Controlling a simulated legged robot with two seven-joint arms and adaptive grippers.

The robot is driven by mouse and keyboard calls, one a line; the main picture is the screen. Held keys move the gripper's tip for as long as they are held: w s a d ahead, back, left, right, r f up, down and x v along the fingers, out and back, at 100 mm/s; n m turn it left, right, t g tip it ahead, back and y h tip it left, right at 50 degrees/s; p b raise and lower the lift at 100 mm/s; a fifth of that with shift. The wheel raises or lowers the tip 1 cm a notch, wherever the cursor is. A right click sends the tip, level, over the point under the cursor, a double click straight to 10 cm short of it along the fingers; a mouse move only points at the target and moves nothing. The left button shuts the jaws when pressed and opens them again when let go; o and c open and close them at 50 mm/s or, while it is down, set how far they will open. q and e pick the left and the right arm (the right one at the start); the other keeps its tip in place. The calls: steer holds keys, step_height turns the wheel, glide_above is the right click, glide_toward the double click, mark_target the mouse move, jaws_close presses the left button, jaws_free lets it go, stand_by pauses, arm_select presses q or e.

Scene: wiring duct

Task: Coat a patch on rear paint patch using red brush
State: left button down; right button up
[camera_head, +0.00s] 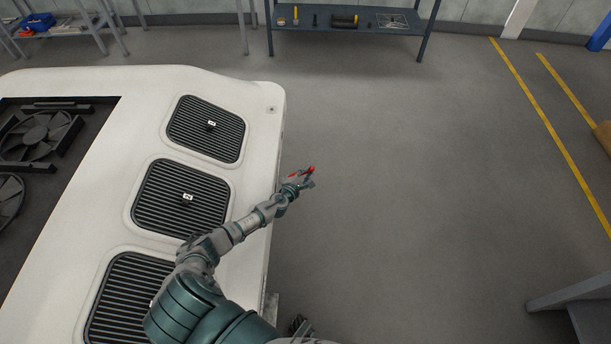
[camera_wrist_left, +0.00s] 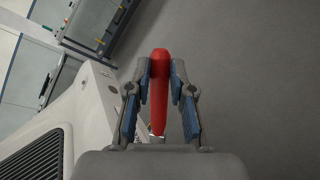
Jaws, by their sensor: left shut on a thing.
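My left gripper (camera_head: 307,181) is shut on the red brush (camera_head: 311,169), just off the right edge of the white housing. In the left wrist view the red brush (camera_wrist_left: 159,90) stands between the two fingers of my left gripper (camera_wrist_left: 161,80), its rounded red end pointing away from the wrist. Its bristles cannot be made out. The rear paint patch cannot be picked out in either view.
The white housing (camera_head: 75,200) with black louvred vents (camera_head: 206,128) and fans (camera_head: 38,135) fills the left. A blue workbench (camera_head: 345,18) with tools stands at the back. Another shelf (camera_head: 62,27) is at back left. Open grey floor (camera_head: 420,180) lies right of the housing.

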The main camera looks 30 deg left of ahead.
arm_select(q)
steer(key=shift+d+r, duration=0.1)
steer(key=shift+r, duration=0.45)
steer(key=shift+s+d, duration=0.15)
steer(key=shift+d, duration=0.05)
steer(key=shift+s+d+p, duration=1.75)
steer(key=shift+s+d, duration=0.1)
steer(key=shift+s, duration=1.45)
steer(key=w+a+b, duration=0.1)
steer(key=w+a, duration=0.3)
steer(key=w, duration=0.2)
steer(key=shift+w+a+r, duration=0.25)
steer(key=shift+w+r, duration=0.1)
steer(key=shift+r, duration=0.05)
